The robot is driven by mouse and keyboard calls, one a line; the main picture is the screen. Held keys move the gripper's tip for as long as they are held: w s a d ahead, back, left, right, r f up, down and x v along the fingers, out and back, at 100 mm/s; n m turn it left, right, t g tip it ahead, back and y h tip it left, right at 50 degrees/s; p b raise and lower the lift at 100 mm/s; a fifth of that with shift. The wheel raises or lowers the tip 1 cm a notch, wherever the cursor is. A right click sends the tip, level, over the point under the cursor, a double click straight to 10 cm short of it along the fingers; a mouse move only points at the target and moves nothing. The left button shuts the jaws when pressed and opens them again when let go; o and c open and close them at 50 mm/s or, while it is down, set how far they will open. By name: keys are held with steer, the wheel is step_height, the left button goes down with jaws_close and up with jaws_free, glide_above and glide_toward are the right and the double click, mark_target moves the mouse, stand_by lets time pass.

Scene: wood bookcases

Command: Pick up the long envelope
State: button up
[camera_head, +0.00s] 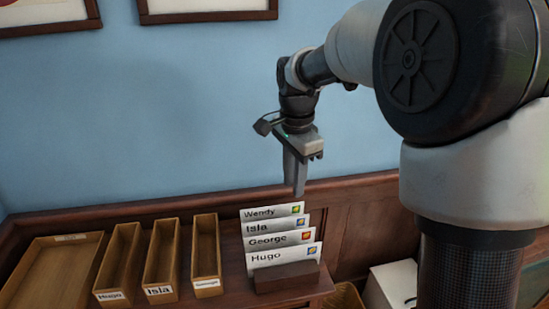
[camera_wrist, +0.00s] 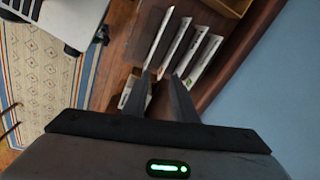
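Several white envelopes labelled Wendy (camera_head: 272,211), Isla (camera_head: 272,227), George (camera_head: 270,241) and Hugo (camera_head: 280,256) stand upright, one behind another, in a dark wooden holder (camera_head: 287,278). I cannot tell for sure which is longest. In the wrist view the envelopes (camera_wrist: 190,53) show as thin pale strips beyond my fingers. My gripper (camera_head: 299,192) points down above the right end of the rear envelopes. In the wrist view its two fingers (camera_wrist: 162,76) are apart with nothing between them. No envelope is held.
Narrow wooden trays labelled Hugo (camera_head: 106,296), Isla (camera_head: 159,291) and a third with an unclear name (camera_head: 207,283) stand left of the holder. A wider tray (camera_head: 45,285) is farther left. The blue wall (camera_head: 150,120) is close behind. A white box (camera_head: 392,287) sits lower right.

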steer(key=w+a+f+m+g, duration=0.1)
steer(key=w+a+f+m, duration=0.2)
steer(key=w+f, duration=0.3)
glide_above(281, 234)
step_height(281, 234, down, 12)
steer(key=shift+f, duration=3.25)
steer(key=shift+c, duration=0.3)
jaws_close()
